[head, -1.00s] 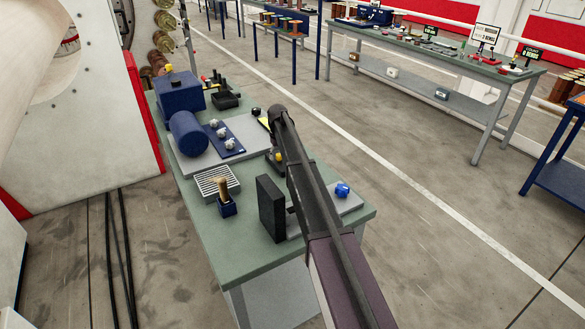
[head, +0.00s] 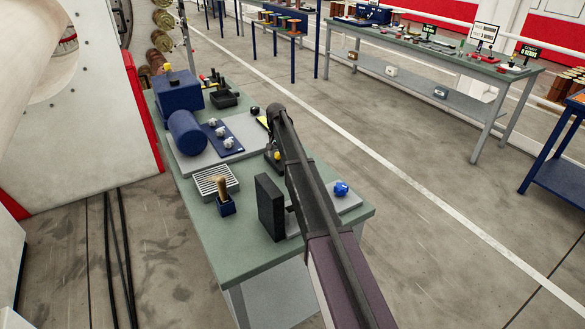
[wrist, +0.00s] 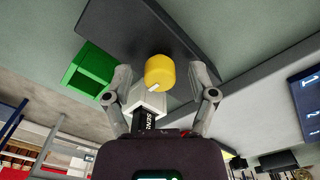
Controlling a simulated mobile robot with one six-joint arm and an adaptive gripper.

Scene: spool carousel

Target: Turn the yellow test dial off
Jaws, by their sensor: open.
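The yellow test dial (wrist: 160,70) is a round yellow knob with a white pointer mark at its lower edge, in the upper middle of the wrist view. A dark panel (wrist: 125,22) lies behind it. My gripper (wrist: 161,77) is open, with one finger on each side of the dial and a gap visible on both sides. A pale block (wrist: 148,102) shows just below the dial. In the head view my arm hides most of the gripper, and I cannot tell which small yellow part there is the dial.
A green box (wrist: 88,70) stands left of the dial in the wrist view.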

